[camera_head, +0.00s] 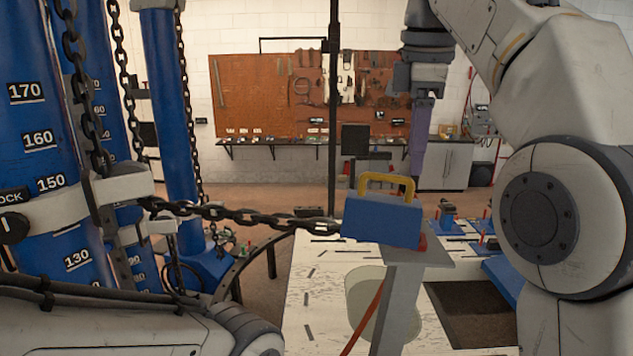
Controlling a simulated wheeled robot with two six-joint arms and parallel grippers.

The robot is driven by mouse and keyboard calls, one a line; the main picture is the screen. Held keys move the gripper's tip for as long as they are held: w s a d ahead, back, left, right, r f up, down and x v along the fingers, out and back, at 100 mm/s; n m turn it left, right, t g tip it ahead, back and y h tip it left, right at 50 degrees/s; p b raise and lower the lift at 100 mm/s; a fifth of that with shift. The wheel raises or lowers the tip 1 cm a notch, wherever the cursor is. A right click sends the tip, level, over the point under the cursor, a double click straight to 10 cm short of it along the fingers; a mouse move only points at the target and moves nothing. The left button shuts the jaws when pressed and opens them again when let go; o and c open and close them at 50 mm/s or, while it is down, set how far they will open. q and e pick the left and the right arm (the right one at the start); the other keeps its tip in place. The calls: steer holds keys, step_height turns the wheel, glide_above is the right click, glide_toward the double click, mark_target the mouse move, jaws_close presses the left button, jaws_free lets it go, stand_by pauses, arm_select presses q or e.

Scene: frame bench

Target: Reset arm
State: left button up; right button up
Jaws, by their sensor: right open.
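My right arm (565,160) fills the right side of the head view and bends up and over. My right gripper (418,160) hangs from its wrist, pointing down behind the blue block, above and beyond the yellow handle. Its fingers are seen nearly edge-on and it holds nothing visible; it is open. A blue block (380,220) with a yellow handle (388,182) sits at the top of a grey post (405,290), apart from the gripper in the picture. My left arm (130,325) lies low at the left; its gripper is out of view.
Blue columns with number marks (38,130) stand at the left, with hanging chains. A dark chain (240,214) stretches from a pale clamp (122,186) to the blue block. A white marked table (320,300) lies below. A brown tool board (265,95) hangs on the back wall.

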steer(key=s+a+f+m+g+y+b, duration=0.1)
steer(key=s+a+f+m+b, duration=0.3)
steer(key=f, duration=0.9)
steer(key=s+a+f+n+b, duration=0.1)
steer(key=s+a+f+b, duration=0.1)
steer(key=a+f+b, duration=0.75)
arm_select(q)
step_height(320, 180, down, 19)
steer(key=b, duration=0.5)
steer(key=shift+s+d+b, duration=0.25)
steer(key=shift+b, duration=0.1)
arm_select(e)
steer(key=s+d+f+m, duration=0.1)
steer(key=s+f, duration=0.5)
steer(key=f, duration=0.4)
steer(key=s+d+f+m, duration=0.2)
steer(key=s+f, duration=0.4)
steer(key=f, duration=0.4)
steer(key=s+d+f+m+g, duration=0.1)
steer(key=s+f+m, duration=0.1)
steer(key=s+f, duration=0.4)
step_height(320, 180, down, 5)
steer(key=shift+d+r, duration=0.1)
steer(key=shift+d, duration=0.1)
arm_select(q)
steer(key=shift+f, duration=0.1)
